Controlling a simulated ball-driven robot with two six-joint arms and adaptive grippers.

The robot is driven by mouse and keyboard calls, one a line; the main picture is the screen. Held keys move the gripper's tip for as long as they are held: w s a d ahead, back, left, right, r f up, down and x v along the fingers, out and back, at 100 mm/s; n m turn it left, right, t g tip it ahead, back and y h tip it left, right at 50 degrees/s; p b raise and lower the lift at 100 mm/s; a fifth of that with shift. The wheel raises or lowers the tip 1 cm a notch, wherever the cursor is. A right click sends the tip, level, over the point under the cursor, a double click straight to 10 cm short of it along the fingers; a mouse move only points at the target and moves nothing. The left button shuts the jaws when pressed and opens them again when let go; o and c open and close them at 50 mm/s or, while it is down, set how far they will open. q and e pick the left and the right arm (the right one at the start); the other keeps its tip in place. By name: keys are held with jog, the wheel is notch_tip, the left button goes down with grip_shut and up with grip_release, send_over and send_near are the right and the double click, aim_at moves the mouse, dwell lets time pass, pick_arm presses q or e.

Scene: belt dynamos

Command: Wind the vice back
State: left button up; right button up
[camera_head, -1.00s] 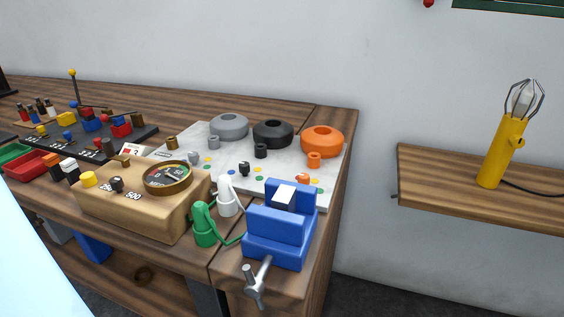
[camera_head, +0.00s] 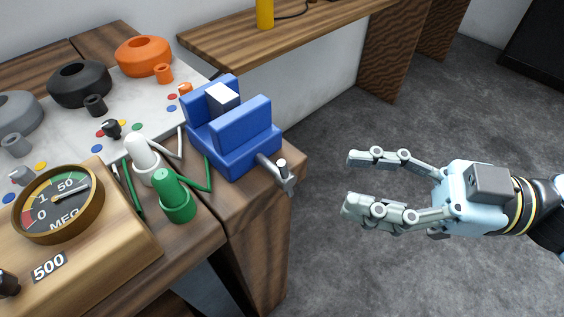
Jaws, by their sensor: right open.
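The blue vice (camera_head: 233,130) stands at the right corner of the wooden bench. A pale block (camera_head: 222,97) sits between its two jaws. Its grey metal handle (camera_head: 284,176) sticks out over the bench's front edge on a short screw. My right gripper (camera_head: 348,182) comes in from the right. It is open and empty, its fingers pointing left toward the handle, with a clear gap between them. My left gripper is not in view.
A wooden meter box with a round dial (camera_head: 58,204) stands at the left. White (camera_head: 143,155) and green (camera_head: 173,195) clips stand beside the vice. Behind is a white board with grey, black (camera_head: 80,83) and orange (camera_head: 144,56) rings. Open floor (camera_head: 360,270) lies below my right gripper.

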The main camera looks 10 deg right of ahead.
aim_at(280, 174)
jog(key=x, duration=0.9)
jog(key=shift+w+a, duration=0.2)
jog(key=shift+w, duration=0.1)
grip_shut()
jog(key=shift+a, duration=0.1)
